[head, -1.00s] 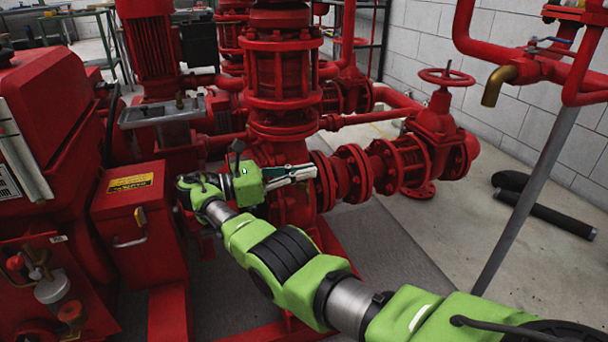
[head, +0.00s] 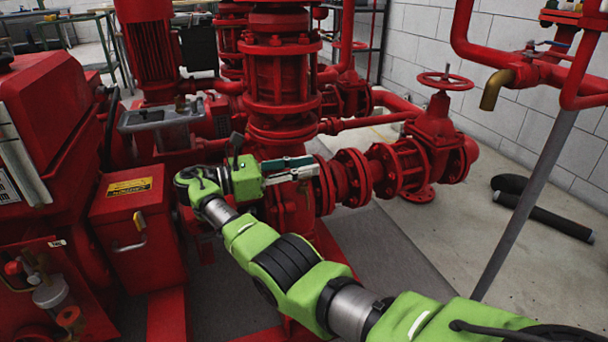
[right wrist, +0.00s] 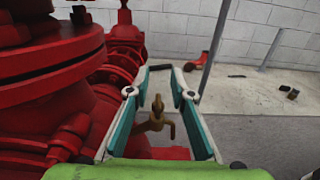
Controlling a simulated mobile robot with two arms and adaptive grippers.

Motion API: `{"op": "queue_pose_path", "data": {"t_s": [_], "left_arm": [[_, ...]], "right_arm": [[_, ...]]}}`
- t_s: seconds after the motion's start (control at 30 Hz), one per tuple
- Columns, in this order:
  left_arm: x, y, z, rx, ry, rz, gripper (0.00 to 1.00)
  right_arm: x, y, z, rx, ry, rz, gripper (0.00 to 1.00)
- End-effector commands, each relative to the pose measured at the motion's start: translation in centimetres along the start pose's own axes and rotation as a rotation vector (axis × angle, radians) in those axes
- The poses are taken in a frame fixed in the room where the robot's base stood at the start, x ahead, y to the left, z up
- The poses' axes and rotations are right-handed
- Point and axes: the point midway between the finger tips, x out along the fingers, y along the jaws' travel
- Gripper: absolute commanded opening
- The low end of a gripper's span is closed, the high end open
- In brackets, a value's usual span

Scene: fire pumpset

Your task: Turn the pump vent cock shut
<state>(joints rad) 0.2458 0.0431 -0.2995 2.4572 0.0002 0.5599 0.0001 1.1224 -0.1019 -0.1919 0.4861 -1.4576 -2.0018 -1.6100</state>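The brass vent cock (right wrist: 155,120) shows in the right wrist view, with an upright part and a small side spout, beside the red pump casing (right wrist: 60,55). My right gripper (right wrist: 160,85) is open, and the cock appears between its two teal and white fingers. I cannot tell how deep the cock sits between them; no contact shows. In the head view the right gripper (head: 292,168) is in front of the red pump body, by the flanged pipe. I cannot make out the cock there. My left gripper is not in view.
A red gate valve with handwheel (head: 447,80) stands right of the pump. A red box with a yellow label (head: 129,186) is at the left. A brass elbow outlet (head: 495,88) hangs at the upper right.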

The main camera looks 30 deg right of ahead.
Motion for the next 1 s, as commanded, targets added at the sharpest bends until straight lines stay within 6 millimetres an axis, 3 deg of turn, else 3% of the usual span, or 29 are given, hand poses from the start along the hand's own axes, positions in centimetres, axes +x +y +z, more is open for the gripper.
{"op": "queue_pose_path", "data": {"t_s": [0.2, 0.4, 1.0], "left_arm": [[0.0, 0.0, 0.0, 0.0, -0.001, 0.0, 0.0], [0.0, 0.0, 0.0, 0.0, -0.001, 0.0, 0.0], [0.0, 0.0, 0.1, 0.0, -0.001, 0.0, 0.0]], "right_arm": [[0.1, 0.0, 4.6, 0.004, 0.001, -0.002, 0.22], [0.1, 0.0, 6.9, 0.0, -0.001, -0.003, 0.22], [0.1, 0.0, 7.3, -0.002, -0.001, -0.003, 0.22]]}}
